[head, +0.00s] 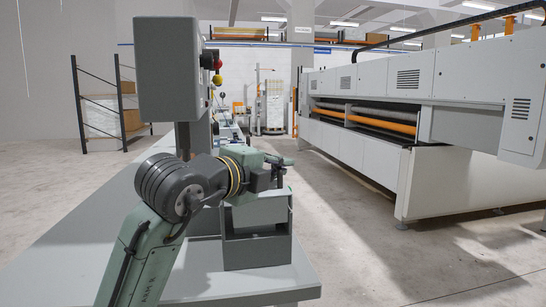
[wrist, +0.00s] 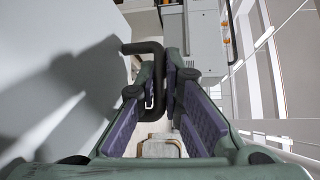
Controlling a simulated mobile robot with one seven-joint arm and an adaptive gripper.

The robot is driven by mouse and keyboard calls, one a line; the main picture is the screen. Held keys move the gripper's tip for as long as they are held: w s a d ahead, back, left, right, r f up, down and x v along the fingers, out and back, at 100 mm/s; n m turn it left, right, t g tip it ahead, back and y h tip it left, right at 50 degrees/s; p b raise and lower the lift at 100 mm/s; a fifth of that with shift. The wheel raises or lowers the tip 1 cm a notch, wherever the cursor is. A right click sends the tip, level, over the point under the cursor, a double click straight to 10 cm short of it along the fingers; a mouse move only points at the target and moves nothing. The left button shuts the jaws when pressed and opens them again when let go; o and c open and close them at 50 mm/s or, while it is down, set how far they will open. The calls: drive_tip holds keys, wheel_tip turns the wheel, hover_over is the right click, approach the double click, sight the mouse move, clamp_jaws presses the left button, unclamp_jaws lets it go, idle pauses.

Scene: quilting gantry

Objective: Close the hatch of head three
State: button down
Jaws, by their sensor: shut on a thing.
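My gripper (head: 274,170) is at the far end of my arm, just above a grey open-fronted box (head: 258,245) on the bench in the head view. In the wrist view my gripper (wrist: 164,85) has its purple-padded fingers nearly together, shut on a dark bent handle (wrist: 142,47). The handle stands beside a plain pale grey panel (wrist: 60,60) on the left, which looks like the hatch. My arm and gripper hide much of the hatch in the head view. I cannot read a head number or tell how far the hatch stands open.
A grey control box (head: 167,72) with red and yellow buttons stands on a post over the grey bench (head: 95,225). A long white machine (head: 370,155) runs along the right. The floor aisle (head: 350,225) between is clear. A shelf rack (head: 100,105) stands far left.

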drive_tip(key=shift+f, duration=0.3)
drive_tip(key=c, duration=2)
unclamp_jaws()
drive_tip(key=v, duration=1.2)
drive_tip(key=shift+r, duration=0.25)
drive_tip(key=shift+d, duration=0.1)
